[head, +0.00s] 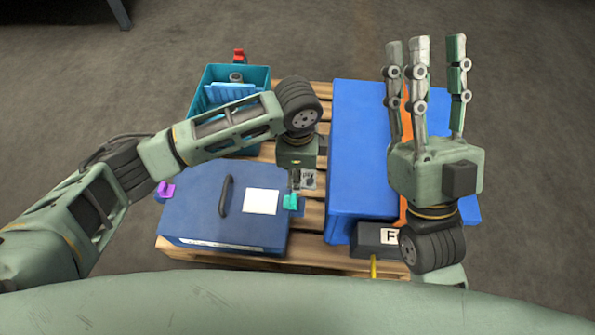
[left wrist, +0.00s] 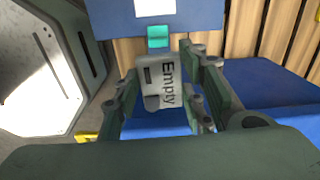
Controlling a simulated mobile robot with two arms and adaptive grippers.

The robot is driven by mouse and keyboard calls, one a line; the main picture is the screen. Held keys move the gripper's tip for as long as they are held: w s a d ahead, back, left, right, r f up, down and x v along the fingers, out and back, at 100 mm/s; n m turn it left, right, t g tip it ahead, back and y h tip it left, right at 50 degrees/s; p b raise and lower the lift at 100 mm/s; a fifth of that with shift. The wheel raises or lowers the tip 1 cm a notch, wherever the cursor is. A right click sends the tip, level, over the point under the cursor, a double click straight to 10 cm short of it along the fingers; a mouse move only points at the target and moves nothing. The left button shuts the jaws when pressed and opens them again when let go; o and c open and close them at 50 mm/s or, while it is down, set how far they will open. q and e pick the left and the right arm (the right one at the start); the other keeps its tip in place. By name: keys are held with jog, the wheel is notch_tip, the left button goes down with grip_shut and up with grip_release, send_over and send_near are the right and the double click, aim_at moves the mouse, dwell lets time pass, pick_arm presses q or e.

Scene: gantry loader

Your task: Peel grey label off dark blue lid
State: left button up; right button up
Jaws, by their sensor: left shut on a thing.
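The dark blue lid (head: 195,210), with a dark handle, lies on a box at the lower left of the head view. A white square patch (head: 261,201) is on it, and a teal clip (head: 291,202) is at its right edge. My left gripper (head: 296,180) points down beside this edge. In the left wrist view its fingers (left wrist: 160,100) are shut on the grey label (left wrist: 160,82), which reads "Empty". The label also shows in the head view (head: 309,180), right of the lid over the pallet. I cannot tell whether it touches the clip. My right gripper (head: 425,45) is open and empty, fingers pointing up.
A teal bin (head: 258,75) with blue items stands behind the lid. A large blue box (head: 360,150) with an orange strap stands at the right. A dark box (head: 370,240) marked F is in front of it. All stand on a wooden pallet (head: 315,215). Open floor surrounds it.

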pick_arm(q)
jog(key=shift+r+p, duration=0.35)
jog(key=shift+p, duration=0.15)
jog(key=shift+r+p, duration=0.3)
jog(key=shift+p, duration=0.15)
pick_arm(e)
jog(key=w+f+g+h, duration=0.1)
jog(key=w+f+g, duration=0.4)
jog(key=f, duration=0.2)
jog(key=shift+w+a+f+h, duration=0.15)
jog(key=shift+w+a+h, duration=0.1)
jog(key=shift+h, duration=0.15)
dwell(0.4)
